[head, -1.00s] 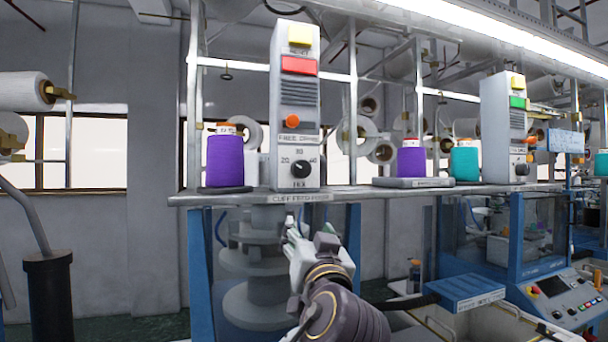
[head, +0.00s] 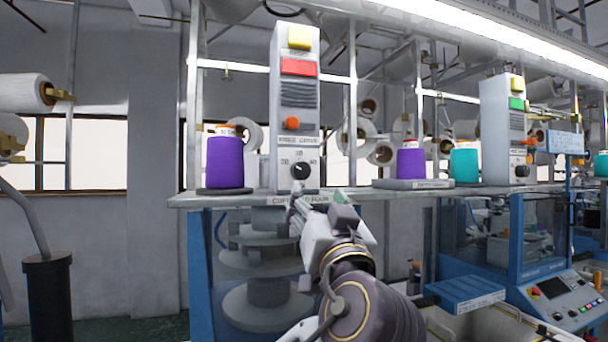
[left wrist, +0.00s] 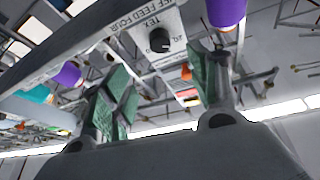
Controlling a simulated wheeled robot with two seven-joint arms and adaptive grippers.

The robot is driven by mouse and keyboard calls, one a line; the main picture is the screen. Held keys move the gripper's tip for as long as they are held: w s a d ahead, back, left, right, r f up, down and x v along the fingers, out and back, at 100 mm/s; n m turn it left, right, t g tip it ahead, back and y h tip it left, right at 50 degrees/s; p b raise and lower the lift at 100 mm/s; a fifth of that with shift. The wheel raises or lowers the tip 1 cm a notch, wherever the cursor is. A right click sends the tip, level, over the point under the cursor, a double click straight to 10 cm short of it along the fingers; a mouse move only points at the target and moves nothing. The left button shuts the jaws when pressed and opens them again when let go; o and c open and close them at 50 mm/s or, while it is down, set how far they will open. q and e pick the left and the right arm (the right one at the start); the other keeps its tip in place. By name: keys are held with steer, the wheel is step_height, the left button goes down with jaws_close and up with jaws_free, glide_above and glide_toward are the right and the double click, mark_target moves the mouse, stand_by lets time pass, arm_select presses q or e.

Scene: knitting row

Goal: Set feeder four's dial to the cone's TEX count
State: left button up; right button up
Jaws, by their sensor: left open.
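The feeder unit (head: 295,110) is a tall grey box with a yellow block, a red lamp and an orange button. Its black round dial (head: 300,171) sits low on the front, with 20, 30 and 40 marked around it; I cannot tell its exact setting. A purple cone (head: 225,160) with an orange top stands left of it; the label there is too small to read surely. My left gripper (head: 299,207) is open and empty just below the dial, at the shelf edge. In the left wrist view the dial (left wrist: 159,40) shows ahead, between the green-padded fingers and apart from them.
The shelf (head: 400,190) runs along under the units, its front label reading FEED FOUR in the left wrist view. A second unit (head: 503,130) with a green lamp stands right, near a purple cone (head: 411,160) and a teal cone (head: 464,162). A control panel (head: 567,300) is lower right.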

mark_target(303, 171)
arm_select(q)
steer(key=shift+p+x, duration=2.45)
steer(key=shift+x, duration=4.25)
steer(key=c, duration=1)
